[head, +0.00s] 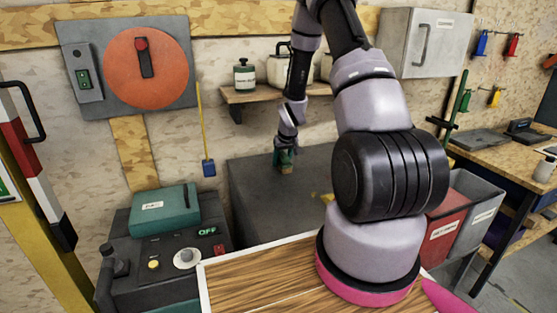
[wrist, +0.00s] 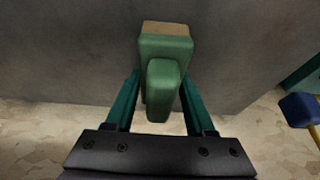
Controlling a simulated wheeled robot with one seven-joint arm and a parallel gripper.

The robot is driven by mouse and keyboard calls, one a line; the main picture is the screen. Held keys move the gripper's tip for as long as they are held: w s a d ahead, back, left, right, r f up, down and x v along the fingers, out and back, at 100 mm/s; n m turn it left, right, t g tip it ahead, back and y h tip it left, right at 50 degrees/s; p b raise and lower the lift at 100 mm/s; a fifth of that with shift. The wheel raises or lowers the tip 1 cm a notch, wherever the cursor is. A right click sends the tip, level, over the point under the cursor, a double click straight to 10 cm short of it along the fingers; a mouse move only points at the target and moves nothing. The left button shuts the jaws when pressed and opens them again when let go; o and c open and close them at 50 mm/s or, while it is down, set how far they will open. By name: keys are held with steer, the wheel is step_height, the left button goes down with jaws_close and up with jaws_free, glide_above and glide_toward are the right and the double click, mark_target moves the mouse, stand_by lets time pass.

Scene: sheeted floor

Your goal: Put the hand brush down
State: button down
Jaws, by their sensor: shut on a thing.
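My gripper (head: 286,149) is at the far end of my outstretched arm, over the back part of the dark grey bench top (head: 255,178). It is shut on the hand brush (head: 285,167), a green block with a tan bristle side. In the wrist view, the teal fingers (wrist: 161,92) flank the brush's green handle (wrist: 163,88), and the tan bristles (wrist: 166,28) show at the far end. The grey surface fills the background there. I cannot tell whether the bristles touch it.
A shelf (head: 258,95) with bottles and canisters is on the wall just behind my gripper. A blue-ended yellow tool (head: 208,167) hangs to the left. A red bin (head: 452,225) stands at right. A wooden-topped surface (head: 260,280) is in front. Bare grey top lies around the brush.

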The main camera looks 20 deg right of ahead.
steer(key=shift+w+f, duration=0.2)
steer(key=shift+s+r, duration=0.1)
steer(key=shift+f, duration=0.2)
steer(key=shift+c, duration=1.3)
jaws_free()
